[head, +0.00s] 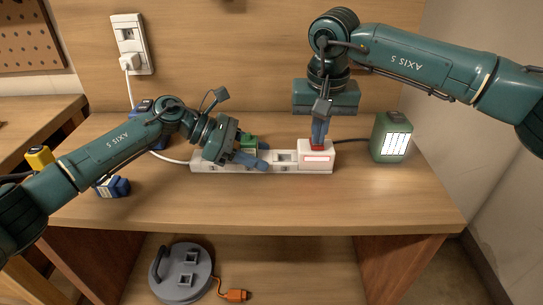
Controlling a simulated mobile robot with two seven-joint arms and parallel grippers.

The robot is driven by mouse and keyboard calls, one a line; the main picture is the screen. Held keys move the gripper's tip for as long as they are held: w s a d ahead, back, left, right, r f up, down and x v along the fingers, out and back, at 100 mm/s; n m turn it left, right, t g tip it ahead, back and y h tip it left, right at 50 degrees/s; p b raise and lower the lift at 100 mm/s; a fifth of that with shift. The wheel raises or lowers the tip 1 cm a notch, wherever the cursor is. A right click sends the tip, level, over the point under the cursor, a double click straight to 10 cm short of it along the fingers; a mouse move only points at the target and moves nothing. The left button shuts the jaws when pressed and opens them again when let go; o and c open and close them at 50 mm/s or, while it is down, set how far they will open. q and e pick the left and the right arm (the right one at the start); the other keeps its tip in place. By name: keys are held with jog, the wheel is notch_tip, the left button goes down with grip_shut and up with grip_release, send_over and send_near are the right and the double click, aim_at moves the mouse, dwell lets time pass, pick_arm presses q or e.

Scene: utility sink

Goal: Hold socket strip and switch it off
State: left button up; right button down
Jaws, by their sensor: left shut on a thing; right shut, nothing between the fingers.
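The white socket strip (285,167) lies across the middle of the wooden table. Its right end carries a raised block with a red switch (317,147) on top and a red-outlined panel on its front. My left gripper (255,158) is shut on the strip near its left part, and its hand hides some of that end. A green plug (249,142) sits in the strip just behind its fingers. My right gripper (318,142) points straight down, shut with nothing between the fingers, its tips at the red switch. I cannot tell whether the switch is pressed.
A blue object (113,187) and a yellow one (39,157) lie at the left. A wall socket (131,45) holds the white cable's plug. A grey cable reel (181,272) sits below. The front tabletop is clear.

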pick_arm(q)
jog(key=shift+s+f, duration=0.1)
jog(key=shift+f, duration=0.3)
pick_arm(e)
jog(key=shift+f, duration=0.35)
jog(key=shift+r, duration=3.6)
pick_arm(q)
jog(key=o, duration=0.8)
jog(key=shift+o, duration=0.2)
